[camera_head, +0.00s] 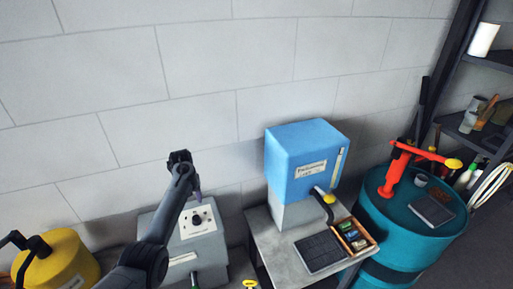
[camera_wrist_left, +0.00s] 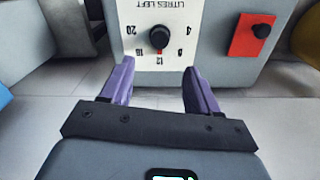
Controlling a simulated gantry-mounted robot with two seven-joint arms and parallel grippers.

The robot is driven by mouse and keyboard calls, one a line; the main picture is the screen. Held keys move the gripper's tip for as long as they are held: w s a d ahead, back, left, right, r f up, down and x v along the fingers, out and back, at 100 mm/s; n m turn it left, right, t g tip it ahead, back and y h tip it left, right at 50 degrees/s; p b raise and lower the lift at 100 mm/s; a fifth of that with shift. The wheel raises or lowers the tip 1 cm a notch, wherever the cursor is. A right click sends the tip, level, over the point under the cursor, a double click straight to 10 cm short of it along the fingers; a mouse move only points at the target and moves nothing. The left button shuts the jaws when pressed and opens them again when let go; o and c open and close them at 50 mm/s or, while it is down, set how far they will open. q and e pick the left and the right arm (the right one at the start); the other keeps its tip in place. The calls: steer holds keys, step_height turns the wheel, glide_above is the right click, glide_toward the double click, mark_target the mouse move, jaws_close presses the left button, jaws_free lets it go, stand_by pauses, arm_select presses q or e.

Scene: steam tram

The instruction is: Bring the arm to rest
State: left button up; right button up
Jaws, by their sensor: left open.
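My left arm rises from the lower left in the head view. Its gripper (camera_head: 197,193) is just above a grey box (camera_head: 204,247) with a dial plate (camera_head: 207,231). In the left wrist view the purple fingers of the gripper (camera_wrist_left: 159,68) are spread apart with nothing between them. Beyond them is the white plate marked "LITRES LEFT" (camera_wrist_left: 185,20) with a black knob (camera_wrist_left: 159,37); the gap to the fingers is hard to judge. My right gripper is not in view.
A blue-topped machine (camera_head: 303,160) stands on a grey table (camera_head: 265,236), with a small wooden tray (camera_head: 371,248). A teal drum (camera_head: 400,232) carries a red hand pump (camera_head: 397,170). A yellow can (camera_head: 62,259) is at left. The wall above is bare.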

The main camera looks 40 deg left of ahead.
arm_select(q)
steer(key=s+d+f+m+t+y+p, duration=0.15)
steer(key=s+d+m, duration=0.3)
steer(key=d, duration=0.55)
steer(key=s+d+f+m+y+p, duration=0.25)
steer(key=s+d, duration=0.25)
steer(key=d, duration=0.5)
steer(key=s+d+r+m+t+h+p, duration=0.1)
steer(key=s+d+r+m+h, duration=0.1)
steer(key=s+d, duration=0.6)
steer(key=s+d+r+m+t+h+p, duration=0.1)
steer(key=s+d+r+m+h+p, duration=0.1)
steer(key=s+d+r, duration=0.3)
steer(key=s+d, duration=0.3)
steer(key=d, duration=0.4)
steer(key=shift+r+m, duration=0.3)
steer(key=shift+m, duration=0.1)
